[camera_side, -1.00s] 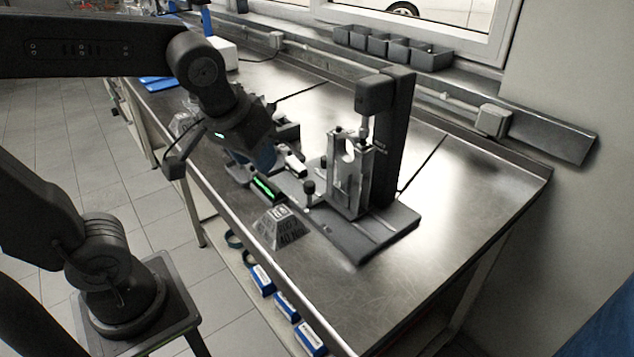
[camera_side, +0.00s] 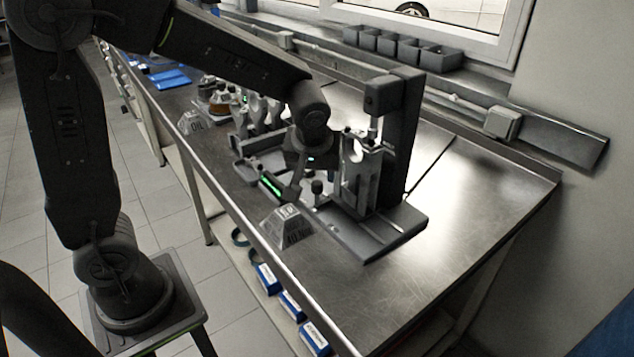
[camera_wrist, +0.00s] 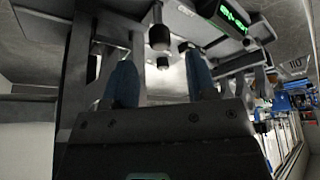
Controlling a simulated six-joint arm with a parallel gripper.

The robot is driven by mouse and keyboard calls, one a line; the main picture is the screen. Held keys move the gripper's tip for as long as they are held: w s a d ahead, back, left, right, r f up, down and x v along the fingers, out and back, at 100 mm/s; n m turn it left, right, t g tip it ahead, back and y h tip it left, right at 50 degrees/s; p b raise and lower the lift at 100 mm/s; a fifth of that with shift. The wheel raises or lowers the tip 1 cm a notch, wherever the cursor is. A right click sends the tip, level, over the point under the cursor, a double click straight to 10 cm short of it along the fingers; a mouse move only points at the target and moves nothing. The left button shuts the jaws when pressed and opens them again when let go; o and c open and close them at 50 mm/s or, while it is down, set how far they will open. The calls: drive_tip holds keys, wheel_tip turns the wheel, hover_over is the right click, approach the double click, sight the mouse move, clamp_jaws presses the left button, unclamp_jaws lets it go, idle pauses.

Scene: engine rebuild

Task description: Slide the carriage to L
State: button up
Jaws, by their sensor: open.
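The carriage, a grey metal upright fixture (camera_side: 362,182), stands on the dark slotted base (camera_side: 385,238) of a bench press. The press column (camera_side: 408,125) rises behind it. A black knob (camera_side: 317,187) stands at the fixture's left; a black knob also shows in the wrist view (camera_wrist: 159,36), ahead of my fingers. My gripper (camera_wrist: 163,82) is open, with its two blue-tipped fingers apart and nothing visibly held. In the side view its fingers are largely hidden behind my wrist, just left of the carriage. I cannot make out an L mark.
A box with a green display (camera_side: 271,185) sits left of the base and also shows in the wrist view (camera_wrist: 228,15). A grey labelled block (camera_side: 286,228) is near the front edge. Grey bins (camera_side: 400,47) line the back. The bench right of the base is clear.

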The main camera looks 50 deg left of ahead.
sight(317, 183)
drive_tip(key=x, duration=0.5)
clamp_jaws()
idle(0.5)
